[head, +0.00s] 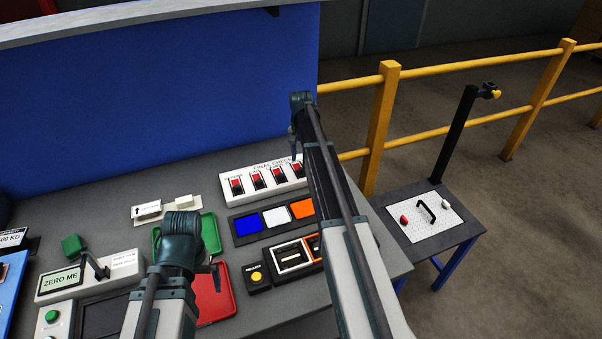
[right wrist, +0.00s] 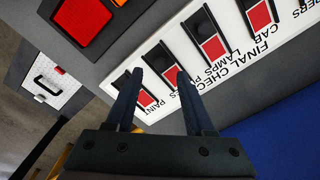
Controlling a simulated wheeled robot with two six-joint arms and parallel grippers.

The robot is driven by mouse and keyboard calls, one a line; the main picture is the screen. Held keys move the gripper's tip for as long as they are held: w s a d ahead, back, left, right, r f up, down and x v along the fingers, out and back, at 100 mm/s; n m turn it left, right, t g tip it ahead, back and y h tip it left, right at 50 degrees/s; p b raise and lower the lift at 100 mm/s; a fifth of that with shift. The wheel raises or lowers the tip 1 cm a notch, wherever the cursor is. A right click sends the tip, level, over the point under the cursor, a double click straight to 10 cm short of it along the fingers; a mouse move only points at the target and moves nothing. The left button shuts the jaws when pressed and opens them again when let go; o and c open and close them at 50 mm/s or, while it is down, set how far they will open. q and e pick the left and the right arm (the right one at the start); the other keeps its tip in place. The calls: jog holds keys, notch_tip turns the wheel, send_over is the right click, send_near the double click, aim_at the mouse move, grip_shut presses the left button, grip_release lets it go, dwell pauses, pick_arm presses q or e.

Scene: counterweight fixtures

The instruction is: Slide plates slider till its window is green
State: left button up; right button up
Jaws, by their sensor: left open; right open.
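The white FINAL CHECK panel (head: 262,179) at the back of the bench has several sliders with red windows. Its upside-down lettering shows in the right wrist view (right wrist: 228,62). I take the slider beside PAINT, its label partly hidden, as the plates slider (head: 277,175); its red window shows in the right wrist view (right wrist: 172,76). My right gripper (right wrist: 160,74) is open and empty over the panel's PAINT end, its fingertips near the plates and PAINT sliders; contact is unclear. My left gripper (head: 203,266) is open above the trays, away from the panel.
In front of the panel are a blue, white and orange block unit (head: 262,220) and a yellow-button box (head: 257,277). Green (head: 210,234) and red (head: 217,302) trays lie near my left arm. A blue wall (head: 150,95) stands behind; a side table (head: 450,240) is at right.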

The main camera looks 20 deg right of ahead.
aim_at(301, 168)
pick_arm(q)
notch_tip(301, 168, down, 4)
jog(key=b, duration=0.3)
pick_arm(e)
notch_tip(301, 168, down, 4)
jog(key=shift+f, duration=0.1)
jog(key=shift+c, duration=0.3)
grip_shut()
dwell(0.7)
